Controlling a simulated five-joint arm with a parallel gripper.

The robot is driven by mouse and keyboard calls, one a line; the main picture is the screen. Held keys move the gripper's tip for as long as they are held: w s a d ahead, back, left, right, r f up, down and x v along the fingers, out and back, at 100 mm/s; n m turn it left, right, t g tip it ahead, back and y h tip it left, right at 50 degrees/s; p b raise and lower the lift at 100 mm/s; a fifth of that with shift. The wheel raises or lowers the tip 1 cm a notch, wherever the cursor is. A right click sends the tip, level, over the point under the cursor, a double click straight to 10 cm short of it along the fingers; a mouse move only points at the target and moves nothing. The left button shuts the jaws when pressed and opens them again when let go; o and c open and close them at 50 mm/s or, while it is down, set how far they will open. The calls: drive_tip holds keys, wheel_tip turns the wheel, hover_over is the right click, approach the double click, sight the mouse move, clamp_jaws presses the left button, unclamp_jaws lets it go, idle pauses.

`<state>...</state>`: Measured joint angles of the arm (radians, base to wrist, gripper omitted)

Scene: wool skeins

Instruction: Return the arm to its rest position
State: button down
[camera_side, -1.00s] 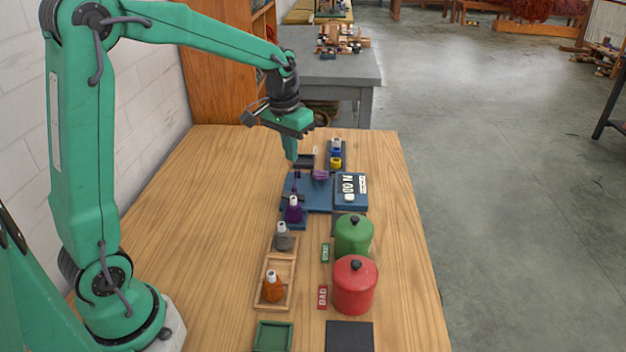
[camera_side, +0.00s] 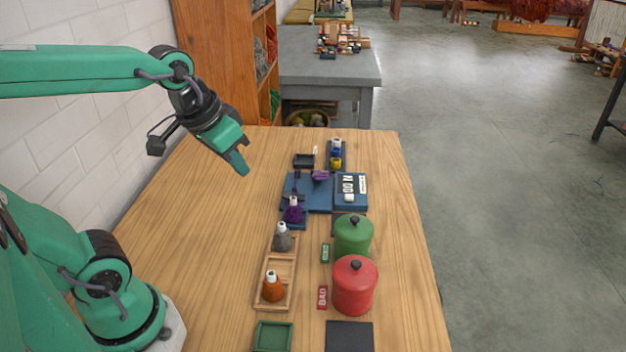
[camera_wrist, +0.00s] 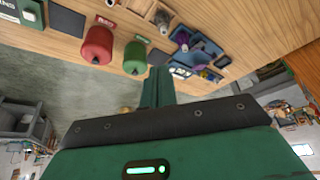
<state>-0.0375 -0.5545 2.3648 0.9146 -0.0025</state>
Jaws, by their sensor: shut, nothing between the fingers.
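My green arm is drawn back over the left side of the wooden table (camera_side: 200,225) in the side view. My gripper (camera_side: 241,168) hangs tilted above the table's far left part, shut and empty, clear of all the objects. In the wrist view my gripper (camera_wrist: 158,75) shows as a closed green finger shape against the table edge and floor. What lies right behind my wrist is hidden in that view.
On the table's right half stand a red canister (camera_side: 354,288), a green canister (camera_side: 353,238), a wooden tray (camera_side: 290,258) with orange and grey skeins, a blue board (camera_side: 318,198) with purple skeins, a green tray (camera_side: 272,338) and a dark square (camera_side: 349,338). The table's left half is bare.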

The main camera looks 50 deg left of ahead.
drive_tip(key=shift+t, duration=0.4)
drive_tip(key=s, duration=0.2)
drive_tip(key=s+d+f, duration=0.1)
drive_tip(key=s, duration=0.1)
